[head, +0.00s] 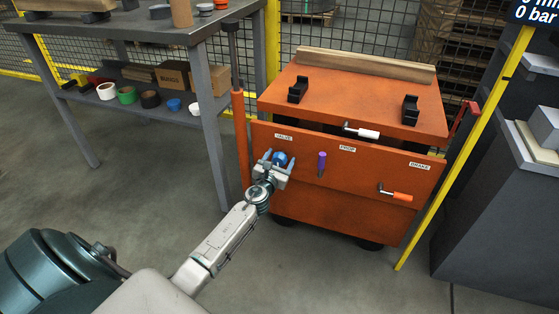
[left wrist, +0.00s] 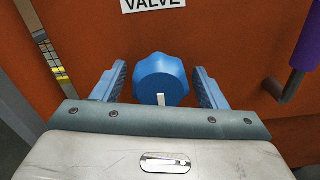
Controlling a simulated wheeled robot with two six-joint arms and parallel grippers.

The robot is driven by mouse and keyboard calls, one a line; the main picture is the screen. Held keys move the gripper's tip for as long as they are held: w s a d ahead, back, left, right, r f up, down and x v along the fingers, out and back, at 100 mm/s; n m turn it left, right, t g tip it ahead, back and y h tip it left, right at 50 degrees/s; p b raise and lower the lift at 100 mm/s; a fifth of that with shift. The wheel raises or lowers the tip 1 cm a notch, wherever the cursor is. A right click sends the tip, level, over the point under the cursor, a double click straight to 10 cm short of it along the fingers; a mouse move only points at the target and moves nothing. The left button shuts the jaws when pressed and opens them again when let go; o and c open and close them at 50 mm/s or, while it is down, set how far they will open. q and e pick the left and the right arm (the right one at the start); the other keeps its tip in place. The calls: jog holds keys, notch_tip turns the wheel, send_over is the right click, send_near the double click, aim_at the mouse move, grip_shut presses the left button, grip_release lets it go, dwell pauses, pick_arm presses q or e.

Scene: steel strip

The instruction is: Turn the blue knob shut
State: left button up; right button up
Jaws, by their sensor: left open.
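The blue knob (head: 280,158) is on the front panel of the orange cart (head: 350,90), below a label reading VALVE. It is a lobed blue knob with a white mark, and it also shows in the left wrist view (left wrist: 160,78). The white mark points down toward my gripper there. My left gripper (head: 278,163) is open, with its blue fingers on either side of the knob. In the left wrist view a gap shows between the knob and each finger (left wrist: 161,88). My right gripper is in neither view.
A purple handle (head: 321,163) sticks out just right of the knob. A white-handled lever (head: 362,132) and an orange-handled lever (head: 397,195) are farther right. A grey workbench (head: 130,30) stands at left. A yellow post (head: 465,150) rises at right.

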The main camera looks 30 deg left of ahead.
pick_arm(q)
jog(key=c, duration=1)
jog(key=shift+o, duration=0.2)
